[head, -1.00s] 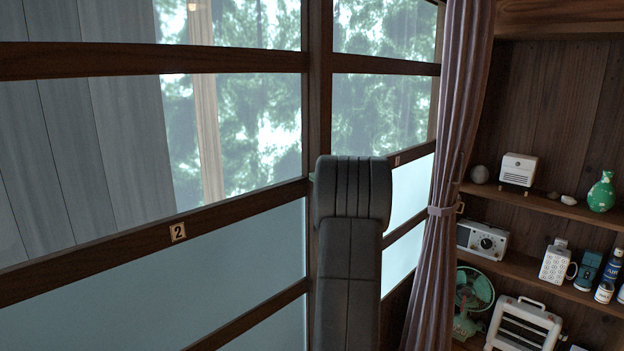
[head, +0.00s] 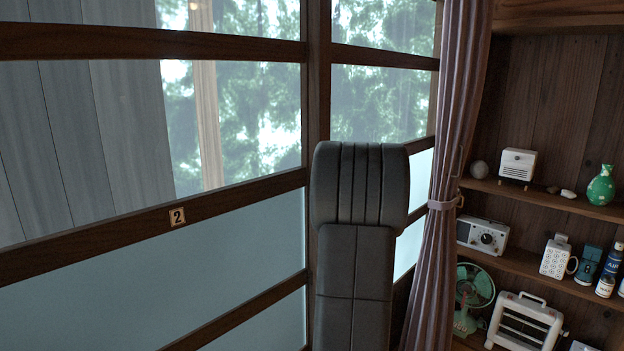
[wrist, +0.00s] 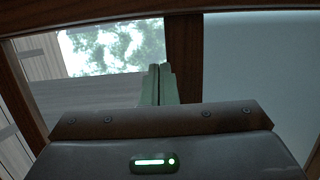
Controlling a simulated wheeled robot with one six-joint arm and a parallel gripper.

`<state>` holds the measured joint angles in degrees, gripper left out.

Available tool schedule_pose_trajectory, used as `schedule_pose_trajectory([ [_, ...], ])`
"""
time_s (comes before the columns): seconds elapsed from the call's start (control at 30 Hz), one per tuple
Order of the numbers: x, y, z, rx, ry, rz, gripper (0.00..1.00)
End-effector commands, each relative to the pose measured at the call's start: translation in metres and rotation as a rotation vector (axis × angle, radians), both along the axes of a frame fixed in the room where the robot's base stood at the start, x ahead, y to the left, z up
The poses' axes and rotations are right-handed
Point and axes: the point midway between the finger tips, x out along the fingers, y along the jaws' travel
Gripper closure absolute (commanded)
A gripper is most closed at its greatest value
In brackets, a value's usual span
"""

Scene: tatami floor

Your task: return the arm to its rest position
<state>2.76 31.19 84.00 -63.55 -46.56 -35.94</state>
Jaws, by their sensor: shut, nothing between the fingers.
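My arm (head: 355,250) stands up in the lower middle of the head view, dark grey with a ribbed upper part, in front of the window post and the glass. My gripper is hidden behind it in that view. In the wrist view my gripper (wrist: 159,72) shows as two pale green fingers close together, shut, with nothing between them. They point toward the wooden window frame and the glass.
A wood-framed window (head: 150,225) with a "2" plate (head: 177,217) fills the left. A tied purple curtain (head: 455,170) hangs just right of my arm. Shelves (head: 530,195) at the right hold a radio (head: 482,236), a green vase (head: 601,186), a fan (head: 474,290) and a heater (head: 524,322).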

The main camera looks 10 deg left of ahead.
Motion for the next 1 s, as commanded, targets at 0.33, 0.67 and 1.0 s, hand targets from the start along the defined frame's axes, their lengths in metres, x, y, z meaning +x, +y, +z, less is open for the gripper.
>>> schedule_pose_trajectory([
  [0.33,-0.023,-0.017,0.0,-0.001,-0.001,0.002,1.0],
  [0.67,-0.021,-0.015,0.001,-0.001,-0.001,0.002,1.0],
  [1.0,0.018,0.016,0.002,-0.001,-0.001,0.005,1.0],
])
